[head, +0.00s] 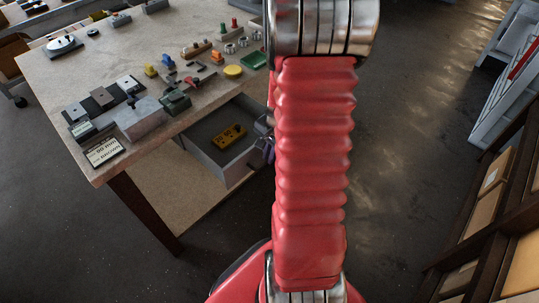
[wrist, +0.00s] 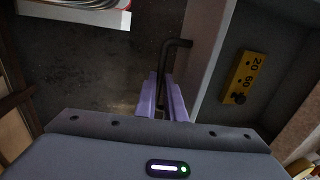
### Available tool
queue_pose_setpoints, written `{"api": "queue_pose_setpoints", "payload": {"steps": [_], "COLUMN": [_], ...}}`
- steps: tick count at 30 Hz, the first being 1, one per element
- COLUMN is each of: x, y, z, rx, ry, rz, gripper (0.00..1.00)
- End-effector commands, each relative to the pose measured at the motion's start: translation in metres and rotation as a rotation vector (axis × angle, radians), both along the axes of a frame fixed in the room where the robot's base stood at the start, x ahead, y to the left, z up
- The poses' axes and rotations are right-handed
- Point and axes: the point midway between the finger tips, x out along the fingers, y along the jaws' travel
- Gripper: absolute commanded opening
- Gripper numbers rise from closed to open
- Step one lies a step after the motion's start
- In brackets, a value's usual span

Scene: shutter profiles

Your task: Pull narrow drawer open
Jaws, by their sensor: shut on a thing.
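The grey drawer (head: 243,167) under the workbench stands pulled out, with its inside showing. It also shows at the right of the wrist view, with its light front wall (wrist: 203,45) beside my gripper. A dark bar handle (wrist: 167,52) sticks out from that front. My gripper (wrist: 165,88) has its purple fingers shut on the handle. In the head view, my gripper (head: 268,148) is mostly hidden behind my red arm. A yellow block (head: 229,136) with dark markings lies in the drawer, and it also shows in the wrist view (wrist: 243,77).
The workbench top (head: 130,65) holds small parts, a green tray (head: 254,61), a yellow disc (head: 233,71) and a label card (head: 104,151). A shelf with boxes (head: 487,205) stands at the right. Dark floor (head: 400,130) is clear between them.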

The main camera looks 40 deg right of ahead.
Motion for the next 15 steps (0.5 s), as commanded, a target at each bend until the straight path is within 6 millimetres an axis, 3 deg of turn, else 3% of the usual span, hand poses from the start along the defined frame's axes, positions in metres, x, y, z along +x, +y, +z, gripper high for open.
{"api": "queue_pose_setpoints", "payload": {"steps": [7, 8, 15], "x": [-0.0015, -0.0016, -0.0018], "y": [0.0, -0.0001, -0.0008], "z": [0.0003, 0.0003, 0.0001], "rx": [0.002, 0.003, 0.002], "ry": [0.001, 0.001, 0.001], "rz": [-0.003, -0.004, -0.005], "gripper": [0.0, 0.11, 0.27]}}
